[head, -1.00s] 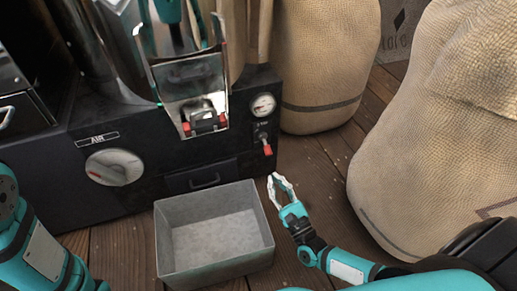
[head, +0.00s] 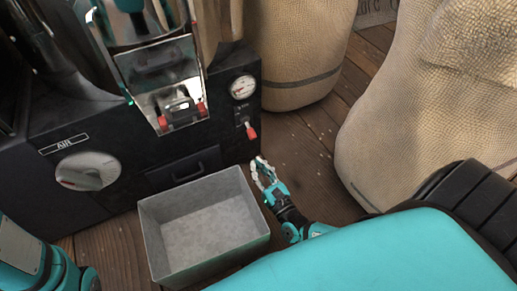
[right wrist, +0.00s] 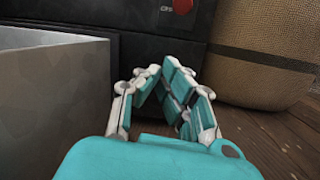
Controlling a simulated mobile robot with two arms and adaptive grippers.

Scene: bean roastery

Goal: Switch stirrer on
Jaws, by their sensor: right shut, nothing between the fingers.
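A small red-tipped switch (head: 251,132) sits on the black front of the roaster (head: 215,140), below a round gauge, near its right corner. The switch's red part also shows at the top edge of the right wrist view (right wrist: 183,5), with small white lettering beside it. My right gripper (head: 260,163) is shut and empty, below and slightly right of the switch and apart from it. In the right wrist view its fingertips (right wrist: 160,68) meet in front of the black panel, below the red part. My left arm shows at the lower left; its gripper is out of view.
A grey open bin (head: 205,225) stands on the floor left of my right gripper. A large AIR dial (head: 88,171) and a round gauge (head: 243,87) are on the panel. Full sacks (head: 430,120) stand to the right. Bare plank floor lies between.

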